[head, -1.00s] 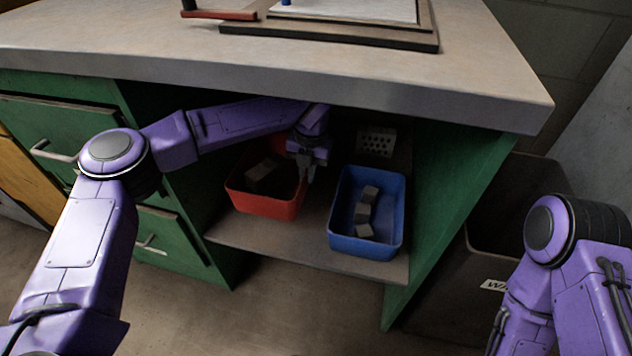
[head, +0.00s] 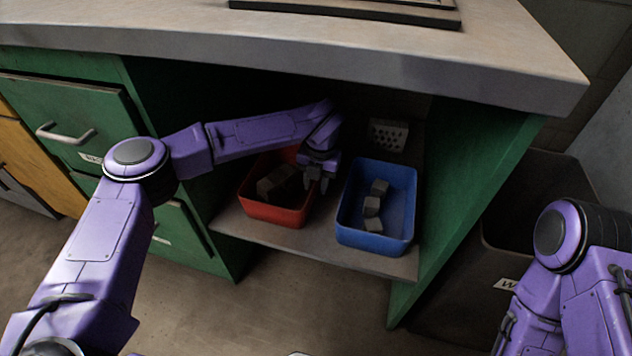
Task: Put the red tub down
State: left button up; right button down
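The red tub (head: 275,213) sits on the left part of the shelf (head: 300,239) under the bench and looks level. It holds dark grey blocks (head: 279,184). My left gripper (head: 318,184) is at the tub's right rim, pointing down, with its fingers apart. A gap shows between the fingertips, and they look clear of a firm hold on the rim. The tub's back is hidden by my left arm and shadow. My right gripper is out of view; only part of my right arm shows at the lower right.
A blue tub (head: 373,243) with several grey blocks stands just right of the red tub. A perforated block (head: 388,135) lies behind it. The benchtop (head: 400,55) overhangs the shelf, and a green side panel (head: 470,190) closes its right. A dark bin (head: 465,285) stands further right.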

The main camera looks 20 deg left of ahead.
pick_arm(q)
notch_tip(320, 180, up, 12)
jog(key=p, duration=0.4)
jog(key=shift+d, duration=0.45)
jog(key=shift+r, duration=0.1)
